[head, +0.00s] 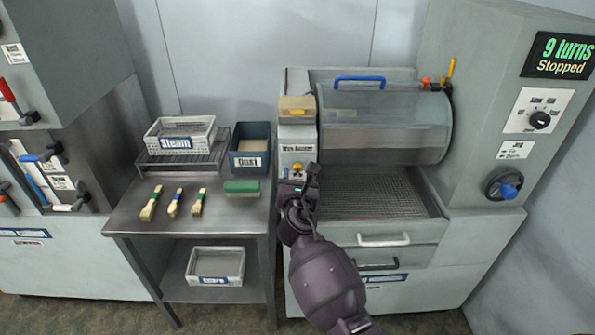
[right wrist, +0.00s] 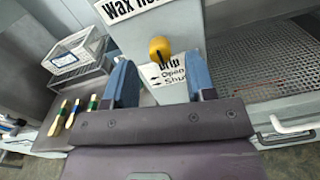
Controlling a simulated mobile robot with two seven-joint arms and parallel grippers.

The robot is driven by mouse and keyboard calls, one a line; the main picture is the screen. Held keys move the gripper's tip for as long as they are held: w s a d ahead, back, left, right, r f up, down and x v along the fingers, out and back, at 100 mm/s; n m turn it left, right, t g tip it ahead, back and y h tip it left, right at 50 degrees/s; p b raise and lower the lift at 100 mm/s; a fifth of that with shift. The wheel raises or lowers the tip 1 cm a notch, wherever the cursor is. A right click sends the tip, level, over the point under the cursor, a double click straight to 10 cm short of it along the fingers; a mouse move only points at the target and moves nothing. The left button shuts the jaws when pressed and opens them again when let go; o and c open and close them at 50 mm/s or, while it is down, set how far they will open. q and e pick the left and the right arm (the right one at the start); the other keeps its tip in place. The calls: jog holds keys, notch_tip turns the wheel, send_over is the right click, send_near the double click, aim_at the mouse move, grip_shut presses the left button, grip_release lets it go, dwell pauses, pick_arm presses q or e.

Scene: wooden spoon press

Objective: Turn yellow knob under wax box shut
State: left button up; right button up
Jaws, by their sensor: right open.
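The yellow knob (right wrist: 160,48) sits on the pale front of the wax unit, above a label reading "Drip", "Open" and "Shut" (right wrist: 170,75). In the head view the knob (head: 298,167) shows just above my right gripper (head: 299,182). The wax box (head: 297,106), with a tan top, stands above it at the left end of the machine. In the right wrist view my right gripper (right wrist: 162,85) is open, its two blue fingers apart below the knob and not closed on it. The knob's exact setting is hard to read. My left gripper is not in view.
A clear drum cover with a blue handle (head: 360,79) and a mesh tray (head: 370,193) lie right of the knob. A display (head: 560,55) reads "9 turns Stopped".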

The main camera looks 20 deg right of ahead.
aim_at(298, 170)
jog(key=shift+x, duration=1.5)
jog(key=shift+c, duration=0.5)
jog(key=c, duration=0.8)
jog(key=shift+c, duration=0.2)
